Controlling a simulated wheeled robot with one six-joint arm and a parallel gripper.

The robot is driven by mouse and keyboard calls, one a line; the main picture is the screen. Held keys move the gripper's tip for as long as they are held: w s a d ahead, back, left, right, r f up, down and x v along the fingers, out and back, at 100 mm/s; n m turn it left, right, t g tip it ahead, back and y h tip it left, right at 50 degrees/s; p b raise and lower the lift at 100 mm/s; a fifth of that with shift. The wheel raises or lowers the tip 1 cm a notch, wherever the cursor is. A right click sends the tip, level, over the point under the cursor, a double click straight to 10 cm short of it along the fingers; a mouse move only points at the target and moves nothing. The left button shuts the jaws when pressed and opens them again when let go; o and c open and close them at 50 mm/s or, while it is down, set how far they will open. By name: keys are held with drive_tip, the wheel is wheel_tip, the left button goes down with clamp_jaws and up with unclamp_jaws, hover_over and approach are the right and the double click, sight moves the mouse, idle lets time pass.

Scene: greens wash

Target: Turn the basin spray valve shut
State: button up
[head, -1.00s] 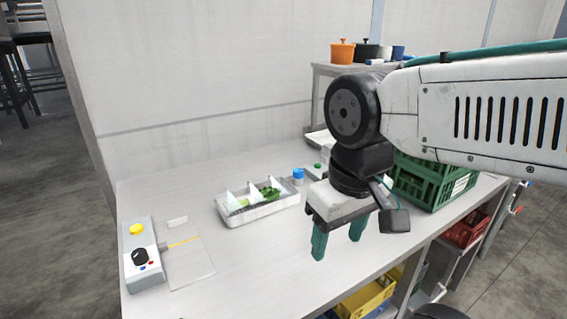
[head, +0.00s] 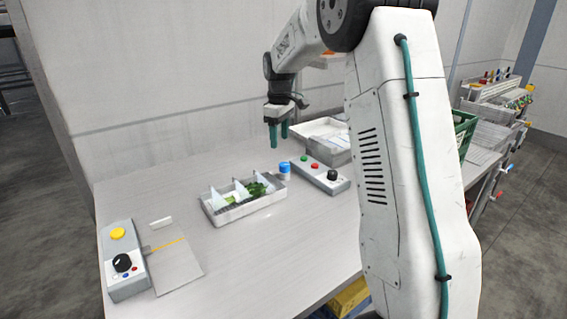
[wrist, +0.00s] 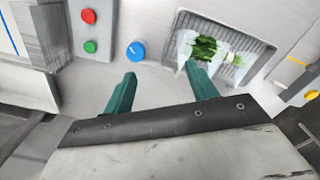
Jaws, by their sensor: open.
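The basin spray valve appears to be the blue round knob (head: 284,168) on the worktop, at the right end of the shallow metal basin (head: 222,219). In the wrist view the knob (wrist: 136,51) shows a pale line across its face. Leafy greens (head: 250,190) lie among white dividers in the basin. My gripper (head: 278,142) points down, open and empty, and appears above and behind the knob. In the wrist view the gripper (wrist: 160,72) has its green fingers spread, with the knob beyond the left fingertip, not between them.
A grey control box (head: 335,183) with green and red buttons and a black knob stands right of the blue knob. Another box (head: 126,283) with a yellow button stands at the left. A white bin (head: 318,127) sits behind.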

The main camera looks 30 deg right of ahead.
hover_over(283, 164)
drive_tip(key=shift+n, duration=0.4)
wheel_tip(283, 164, down, 5)
drive_tip(key=shift+s, duration=0.1)
drive_tip(key=shift+d+f, duration=0.1)
drive_tip(key=shift+f, duration=0.25)
wheel_tip(283, 164, down, 7)
drive_tip(key=shift+f, duration=0.15)
drive_tip(key=c, duration=1)
